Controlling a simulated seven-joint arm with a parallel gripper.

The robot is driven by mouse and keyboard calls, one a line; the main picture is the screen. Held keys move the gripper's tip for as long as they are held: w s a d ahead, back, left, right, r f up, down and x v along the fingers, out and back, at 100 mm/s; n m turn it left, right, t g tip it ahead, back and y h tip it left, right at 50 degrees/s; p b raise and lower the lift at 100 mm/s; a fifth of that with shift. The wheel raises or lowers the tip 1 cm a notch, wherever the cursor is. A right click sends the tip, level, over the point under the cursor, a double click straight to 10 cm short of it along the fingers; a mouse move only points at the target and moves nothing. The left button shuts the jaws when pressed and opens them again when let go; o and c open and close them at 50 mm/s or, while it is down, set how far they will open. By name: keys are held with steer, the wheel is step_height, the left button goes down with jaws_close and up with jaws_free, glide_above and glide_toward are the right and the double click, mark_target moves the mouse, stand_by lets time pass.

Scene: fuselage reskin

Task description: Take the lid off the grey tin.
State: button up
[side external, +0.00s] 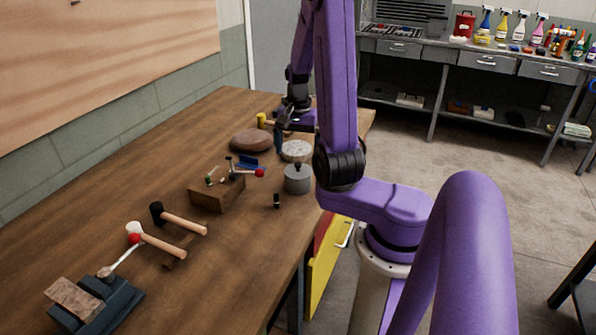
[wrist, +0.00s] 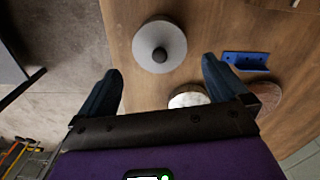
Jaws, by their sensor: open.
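The grey tin (side external: 298,181) stands upright near the right edge of the wooden bench. Its lid, with a dark round knob (side external: 297,165), sits on top. In the wrist view I look down on the round grey lid (wrist: 147,38) and its dark knob (wrist: 159,55). My gripper (wrist: 161,67) is open and empty, its two dark blue fingers wide apart. In that picture the lid lies just beyond the fingertips, between their lines. In the side view my gripper (side external: 281,140) is above the bench, behind the tin, partly hidden by my arm.
A pale speckled disc (side external: 296,151) and a brown round pad (side external: 251,140) lie behind the tin. A blue bracket (wrist: 246,60) is beside them. A wooden block (side external: 217,195) with small tools stands left of the tin. A small black item (side external: 277,201) stands in front. Mallets lie nearer.

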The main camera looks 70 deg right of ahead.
mark_target(298, 168)
steer(key=shift+f, duration=2.7)
steer(key=c, duration=0.8)
